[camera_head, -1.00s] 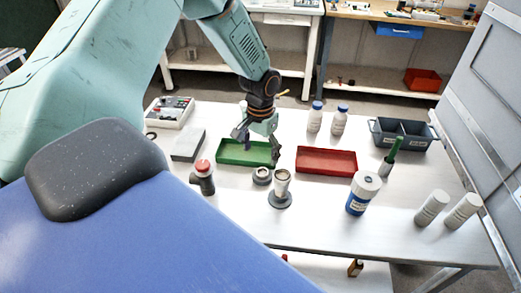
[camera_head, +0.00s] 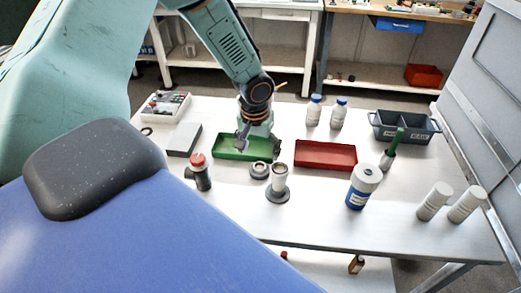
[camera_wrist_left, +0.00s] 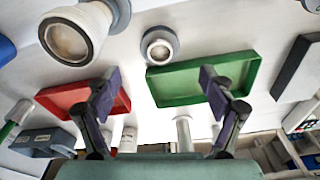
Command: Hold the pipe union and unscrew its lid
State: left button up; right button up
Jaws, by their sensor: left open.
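A pale upright pipe piece on a round grey flange (camera_head: 276,193) stands mid-table in the head view. A short grey ring-shaped fitting (camera_head: 259,171) sits just left of it. I cannot tell for sure which is the pipe union or its lid. In the left wrist view the flanged piece (camera_wrist_left: 72,38) shows its round mouth at upper left, and the ring fitting (camera_wrist_left: 160,46) is at top centre. My left gripper (camera_head: 256,142) is open and empty above the green tray, behind both pieces; its spread fingers (camera_wrist_left: 155,92) touch neither. My right gripper is not in view.
A green tray (camera_head: 219,155) and a red tray (camera_head: 326,167) lie behind the pieces. A red-capped dark fitting (camera_head: 200,177) stands left, a blue-and-white container (camera_head: 361,188) right. Two white cylinders (camera_head: 434,202) stand at right. The front table strip is clear.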

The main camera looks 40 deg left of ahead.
aim_at(259, 166)
pick_arm(q)
notch_tip(259, 166, down, 2)
jog(key=shift+s+a, duration=0.1)
jog(key=shift+a, duration=0.05)
jog(key=f, duration=0.2)
jog(key=w+f, duration=0.1)
jog(key=f, duration=0.2)
jog(key=shift+w+f+b, duration=0.1)
jog(key=shift+w+b, duration=0.05)
jog(key=shift+b, duration=0.25)
